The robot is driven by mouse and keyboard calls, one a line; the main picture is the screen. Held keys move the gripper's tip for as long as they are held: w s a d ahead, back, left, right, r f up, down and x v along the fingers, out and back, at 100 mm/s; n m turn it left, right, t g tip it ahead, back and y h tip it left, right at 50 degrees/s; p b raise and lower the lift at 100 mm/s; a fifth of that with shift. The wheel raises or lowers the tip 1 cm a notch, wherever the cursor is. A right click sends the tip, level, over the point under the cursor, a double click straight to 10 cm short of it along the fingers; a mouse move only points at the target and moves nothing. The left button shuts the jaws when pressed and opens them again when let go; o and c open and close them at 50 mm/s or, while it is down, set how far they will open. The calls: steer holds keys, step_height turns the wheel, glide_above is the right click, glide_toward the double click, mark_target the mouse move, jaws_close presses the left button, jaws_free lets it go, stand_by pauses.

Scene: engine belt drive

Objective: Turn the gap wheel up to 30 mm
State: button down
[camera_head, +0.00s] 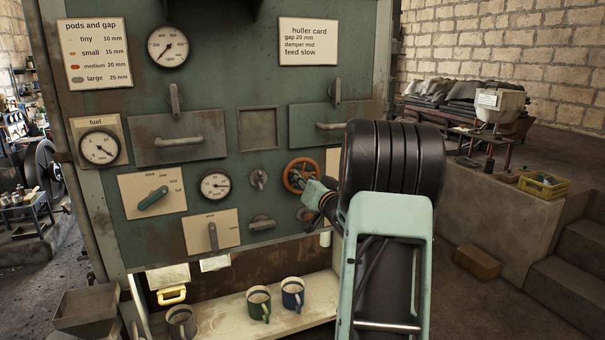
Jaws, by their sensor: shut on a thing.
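A small orange-red handwheel (291,168), which I take for the gap wheel, is mounted low on the right of the green panel (235,80). My gripper (304,184) is at the wheel's right side, shut on its rim. The fingers are small in view, and my arm comes in from the right and hides the panel behind it. A round white gauge (214,186) sits left of the wheel. Its dark needle points roughly right, but its scale is too small to read.
A green lever (153,198) and a grey lever (213,236) are farther left. Cups, one green (259,303) and one blue (292,294), stand on the shelf (228,325) below. A card (308,42) reads "gap 20 mm".

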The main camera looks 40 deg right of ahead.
steer(key=shift+m+p, duration=1)
steer(key=shift+m, duration=1.2)
steer(key=c, duration=1.9)
jaws_free()
steer(key=shift+c, duration=0.2)
steer(key=v, duration=1.2)
